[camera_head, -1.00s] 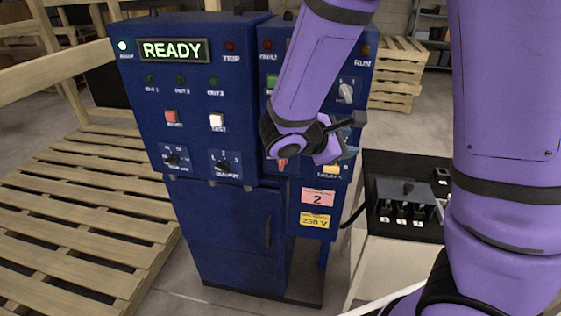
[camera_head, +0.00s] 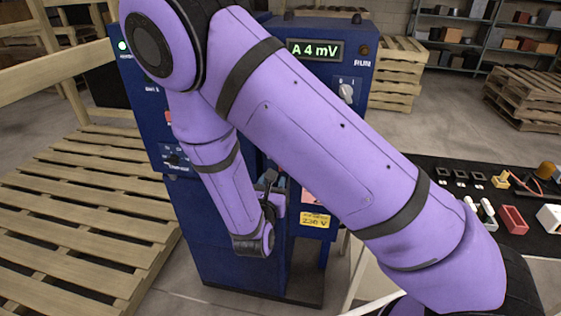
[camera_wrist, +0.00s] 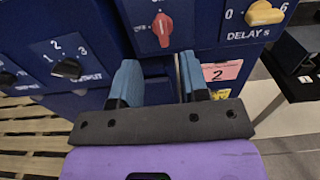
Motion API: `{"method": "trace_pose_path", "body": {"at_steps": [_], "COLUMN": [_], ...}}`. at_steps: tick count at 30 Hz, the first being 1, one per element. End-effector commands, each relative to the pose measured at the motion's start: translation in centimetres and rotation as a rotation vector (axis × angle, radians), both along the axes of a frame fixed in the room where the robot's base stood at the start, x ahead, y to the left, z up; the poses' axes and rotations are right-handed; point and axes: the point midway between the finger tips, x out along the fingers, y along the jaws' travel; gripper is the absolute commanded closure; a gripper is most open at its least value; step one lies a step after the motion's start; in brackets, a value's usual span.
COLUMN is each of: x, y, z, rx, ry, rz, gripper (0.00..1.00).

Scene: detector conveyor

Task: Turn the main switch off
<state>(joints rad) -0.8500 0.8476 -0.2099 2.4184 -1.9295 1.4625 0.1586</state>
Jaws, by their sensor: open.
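A grey rotary knob (camera_head: 346,91) with 0 and I marks above it is on the upper right panel of the blue cabinet in the head view. Its setting is too small to read, and no name plate for a main switch is legible. In the wrist view a red knob (camera_wrist: 162,29) stands about upright on the panel, its label cut off. My gripper (camera_wrist: 158,80) is open and empty, its blue fingers apart below the red knob and clear of it. In the head view my gripper (camera_head: 271,182) is low before the cabinet, partly hidden by my arm.
A yellow delay knob (camera_wrist: 264,13) is at the upper right in the wrist view, and a black selector knob (camera_wrist: 68,69) is at the left. The right display (camera_head: 315,50) reads "A 4 mV". A black table (camera_head: 430,172) with small items stands right.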

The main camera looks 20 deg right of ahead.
Motion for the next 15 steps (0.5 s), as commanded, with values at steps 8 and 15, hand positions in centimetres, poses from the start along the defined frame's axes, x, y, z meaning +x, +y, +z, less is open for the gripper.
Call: {"method": "trace_pose_path", "body": {"at_steps": [8, 15], "x": [3.7, 7.1], "y": [-2.2, -4.2], "z": [0.1, 0.1], "rx": [0.0, 0.002], "ry": [-0.001, -0.002], "rz": [-0.005, -0.006], "gripper": [0.58, 0.58]}}
